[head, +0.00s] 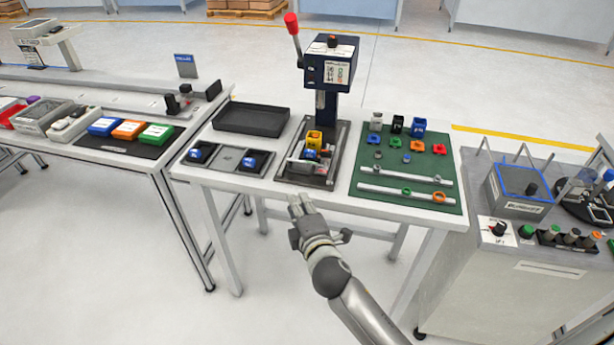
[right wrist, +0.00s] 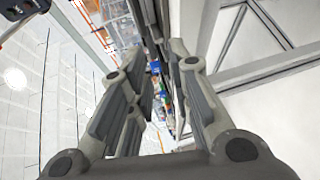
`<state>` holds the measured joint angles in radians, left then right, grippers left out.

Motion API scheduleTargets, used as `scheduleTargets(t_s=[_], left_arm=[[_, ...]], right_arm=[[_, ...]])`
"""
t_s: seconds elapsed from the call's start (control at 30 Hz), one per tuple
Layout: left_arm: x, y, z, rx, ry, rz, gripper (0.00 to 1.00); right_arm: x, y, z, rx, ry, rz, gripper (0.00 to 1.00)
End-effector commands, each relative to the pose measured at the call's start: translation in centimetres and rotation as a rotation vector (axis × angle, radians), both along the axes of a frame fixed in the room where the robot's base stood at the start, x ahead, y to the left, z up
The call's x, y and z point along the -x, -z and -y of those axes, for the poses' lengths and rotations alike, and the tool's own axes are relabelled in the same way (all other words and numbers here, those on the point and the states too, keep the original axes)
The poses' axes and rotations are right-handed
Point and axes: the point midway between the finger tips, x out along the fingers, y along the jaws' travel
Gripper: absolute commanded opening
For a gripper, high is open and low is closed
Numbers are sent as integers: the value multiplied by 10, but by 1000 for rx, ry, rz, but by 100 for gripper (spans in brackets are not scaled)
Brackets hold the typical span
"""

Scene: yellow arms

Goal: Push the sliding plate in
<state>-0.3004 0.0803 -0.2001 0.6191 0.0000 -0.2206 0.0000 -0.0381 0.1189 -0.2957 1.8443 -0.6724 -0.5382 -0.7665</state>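The press (head: 329,72), dark blue with a red-knobbed lever, stands at the back of the white table. Below it a grey sliding plate (head: 304,179) lies in a dark frame and reaches toward the front table edge. A yellow block (head: 314,138) and small blue and metal parts sit on the plate side under the press head. My right gripper (head: 299,201) is just in front of the table edge, near the plate's front end and apart from it. In the right wrist view its fingers (right wrist: 168,78) are spread with nothing between them. My left gripper is not in view.
A black tray (head: 251,120) and a grey holder (head: 228,160) with blue parts lie left of the press. A green mat (head: 398,169) with coloured parts and two rails lies right. Another bench (head: 150,165) stands at left, a grey cabinet (head: 515,270) at right.

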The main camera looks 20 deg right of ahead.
Motion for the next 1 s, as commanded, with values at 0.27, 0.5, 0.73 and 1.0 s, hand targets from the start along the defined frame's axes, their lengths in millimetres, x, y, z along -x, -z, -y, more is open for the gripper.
scheduleTargets(t_s=[0.27,0.5,0.73,1.0], left_arm=[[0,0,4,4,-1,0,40],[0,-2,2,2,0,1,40],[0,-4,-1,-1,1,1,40],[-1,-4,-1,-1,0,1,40]], right_arm=[[-2,-24,7,-49,146,-9,19],[-20,-21,11,-50,155,-10,19],[-55,-14,19,-51,154,-10,19],[-89,-5,25,-50,152,-11,19]])
